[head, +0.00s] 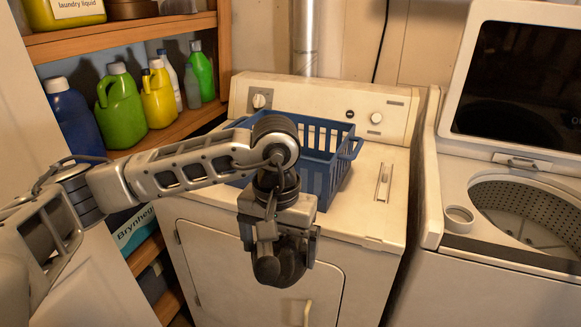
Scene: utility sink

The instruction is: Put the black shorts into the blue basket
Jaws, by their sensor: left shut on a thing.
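My left gripper (280,244) hangs in front of the dryer's front edge, pointing down. It is shut on the black shorts (279,266), a dark bunched bit of cloth that shows below and between the fingers. The blue basket (327,166) stands on top of the dryer, behind my left arm and gripper. Its left and front parts are partly hidden by my arm. The shorts are outside the basket, in front of it and lower in the picture. My right gripper is not in view.
The white dryer (370,212) has clear top space right of the basket. An open washing machine (500,215) stands at the right, its lid (478,20) raised. Wooden shelves (160,131) with several bottles stand at the left, close to my left arm.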

